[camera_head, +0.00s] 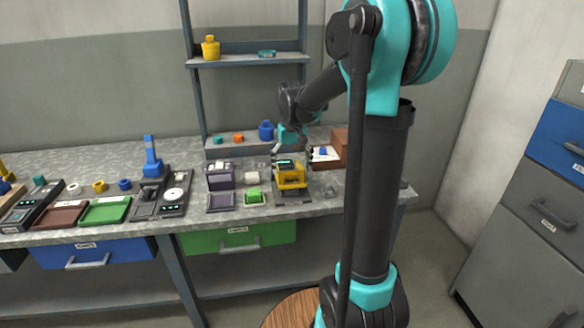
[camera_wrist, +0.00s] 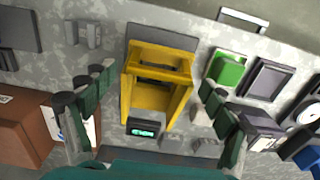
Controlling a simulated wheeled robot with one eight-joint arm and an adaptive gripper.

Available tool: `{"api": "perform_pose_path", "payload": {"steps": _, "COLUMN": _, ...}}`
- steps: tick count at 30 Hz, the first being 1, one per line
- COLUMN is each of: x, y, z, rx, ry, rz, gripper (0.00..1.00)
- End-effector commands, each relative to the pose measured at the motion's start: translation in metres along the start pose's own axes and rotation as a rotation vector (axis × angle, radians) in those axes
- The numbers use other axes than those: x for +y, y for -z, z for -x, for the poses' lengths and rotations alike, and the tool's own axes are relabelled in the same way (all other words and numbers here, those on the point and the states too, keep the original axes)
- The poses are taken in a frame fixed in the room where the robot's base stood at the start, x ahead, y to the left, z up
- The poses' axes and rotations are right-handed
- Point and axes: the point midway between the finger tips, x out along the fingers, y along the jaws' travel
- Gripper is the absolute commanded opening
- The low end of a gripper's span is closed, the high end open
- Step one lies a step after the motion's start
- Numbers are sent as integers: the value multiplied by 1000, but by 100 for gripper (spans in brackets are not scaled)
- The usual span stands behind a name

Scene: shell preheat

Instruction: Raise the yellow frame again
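The yellow frame (camera_head: 293,180) stands on a dark base plate (camera_head: 290,198) on the bench. In the wrist view, the yellow frame (camera_wrist: 180,101) lies between the spread fingers, with a dark handle-like bar (camera_wrist: 163,65) across it. A small dark box with a lit green display (camera_wrist: 143,130) sits at its edge. My gripper (camera_head: 291,150) hangs above the frame. In the wrist view, my gripper (camera_wrist: 158,84) is open, one finger on each side, with nothing held. The contact between frame and base is too small to judge.
A green block (camera_head: 253,194) on a pale tray and a dark purple box (camera_head: 220,175) stand left of the frame. A brown box (camera_head: 340,143) stands behind right. A shelf (camera_head: 250,60) rises behind the bench.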

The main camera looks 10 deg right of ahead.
Motion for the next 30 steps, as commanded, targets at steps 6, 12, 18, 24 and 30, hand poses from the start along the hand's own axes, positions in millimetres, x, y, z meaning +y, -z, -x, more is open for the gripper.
{"api": "perform_pose_path", "payload": {"steps": 6, "x": 0, "y": 0, "z": 0, "rx": 0, "ry": 0, "rz": 0, "gripper": 54}}
{"api": "perform_pose_path", "payload": {"steps": 12, "x": 0, "y": 0, "z": 0, "rx": 0, "ry": 0, "rz": 0, "gripper": 29}}
{"api": "perform_pose_path", "payload": {"steps": 18, "x": 0, "y": 0, "z": 0, "rx": 0, "ry": 0, "rz": 0, "gripper": 17}}
{"api": "perform_pose_path", "payload": {"steps": 24, "x": 0, "y": 2, "z": 2, "rx": 0, "ry": 0, "rz": 0, "gripper": 17}}
{"api": "perform_pose_path", "payload": {"steps": 30, "x": 0, "y": 5, "z": 4, "rx": 3, "ry": 0, "rz": 0, "gripper": 17}}
